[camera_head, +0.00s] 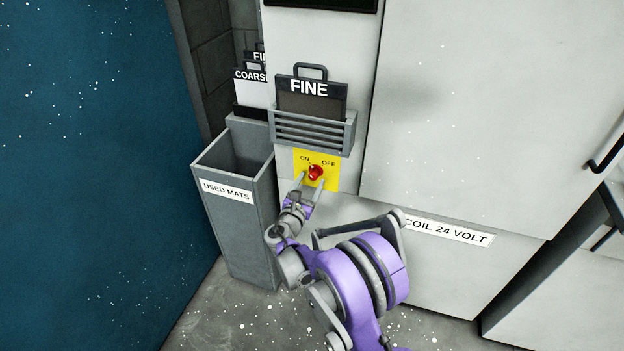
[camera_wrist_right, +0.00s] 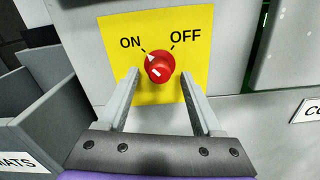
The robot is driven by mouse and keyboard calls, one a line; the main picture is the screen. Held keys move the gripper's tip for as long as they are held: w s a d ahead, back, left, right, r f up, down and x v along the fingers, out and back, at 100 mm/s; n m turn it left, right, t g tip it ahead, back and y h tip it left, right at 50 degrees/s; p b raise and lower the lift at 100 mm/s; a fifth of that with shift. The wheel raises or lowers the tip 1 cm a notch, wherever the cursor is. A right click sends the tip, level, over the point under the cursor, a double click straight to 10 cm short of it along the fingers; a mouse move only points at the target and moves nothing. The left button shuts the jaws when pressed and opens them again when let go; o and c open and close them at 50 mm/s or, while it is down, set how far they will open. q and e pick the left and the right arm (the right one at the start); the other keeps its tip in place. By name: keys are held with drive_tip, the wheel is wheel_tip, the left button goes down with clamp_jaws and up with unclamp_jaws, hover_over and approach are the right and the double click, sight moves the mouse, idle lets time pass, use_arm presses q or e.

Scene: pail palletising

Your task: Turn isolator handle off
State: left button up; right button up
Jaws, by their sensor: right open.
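The isolator handle is a round red knob (camera_head: 316,172) on a yellow plate (camera_head: 300,156) marked ON at left and OFF at right. In the right wrist view the knob (camera_wrist_right: 161,66) has a white pointer mark directed up and left, towards ON. My right gripper (camera_head: 311,181) is open in front of the plate. In the wrist view its two fingertips (camera_wrist_right: 160,76) stand to the left and right of the knob's lower part, with small gaps showing. I cannot tell how deep the fingers reach around it. My left gripper is not in view.
A slatted grey holder (camera_head: 312,132) with a black FINE mat (camera_head: 310,98) is just above the plate. A grey USED MATS bin (camera_head: 240,225) stands close on the left. A large pale cabinet panel (camera_head: 480,120) fills the right, with a COIL 24 VOLT label below.

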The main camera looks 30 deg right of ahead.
drive_tip(key=shift+x, duration=1.15)
clamp_jaws()
